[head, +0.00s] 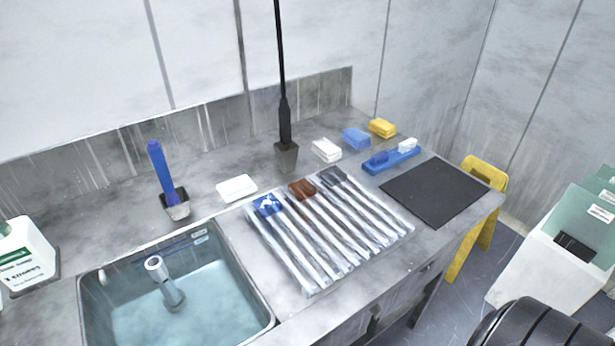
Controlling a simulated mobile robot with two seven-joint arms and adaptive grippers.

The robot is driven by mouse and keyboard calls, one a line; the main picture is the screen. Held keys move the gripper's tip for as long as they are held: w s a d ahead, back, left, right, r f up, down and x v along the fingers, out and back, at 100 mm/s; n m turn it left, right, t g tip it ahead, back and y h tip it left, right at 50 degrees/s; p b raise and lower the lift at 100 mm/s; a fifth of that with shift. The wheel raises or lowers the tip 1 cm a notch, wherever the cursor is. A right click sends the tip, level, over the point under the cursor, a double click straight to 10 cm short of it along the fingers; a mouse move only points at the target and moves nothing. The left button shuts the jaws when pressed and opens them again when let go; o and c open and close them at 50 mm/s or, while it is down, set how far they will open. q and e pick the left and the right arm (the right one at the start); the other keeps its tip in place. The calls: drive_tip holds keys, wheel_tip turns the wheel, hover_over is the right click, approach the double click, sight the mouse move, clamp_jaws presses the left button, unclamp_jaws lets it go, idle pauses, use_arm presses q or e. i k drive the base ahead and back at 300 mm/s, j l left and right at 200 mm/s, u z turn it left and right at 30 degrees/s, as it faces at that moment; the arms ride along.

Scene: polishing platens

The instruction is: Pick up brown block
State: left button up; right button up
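The brown block (302,188) sits at the back edge of a clear ribbed tray or rack (335,243) on the grey counter. It is between a blue-and-white patterned block (267,205) on its left and a dark grey block (332,176) on its right. Long pale strips run from the blocks toward the counter's front. Neither gripper shows in the head view. A black rounded part at the bottom right looks like part of my own body.
A sink (178,300) with water lies left of the tray. White (326,150), blue (356,138) and yellow (382,128) blocks stand behind it. A blue brush (391,160) and black mat (435,193) lie right. A tall black rod (284,110) rises behind the brown block.

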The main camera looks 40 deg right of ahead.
sight(406, 145)
drive_tip(key=l+u, duration=0.1)
drive_tip(key=l, duration=0.45)
drive_tip(key=k+l, duration=0.15)
drive_tip(key=l, duration=0.45)
drive_tip(key=k+l+u, duration=0.15)
drive_tip(key=l, duration=0.4)
drive_tip(key=i, duration=0.05)
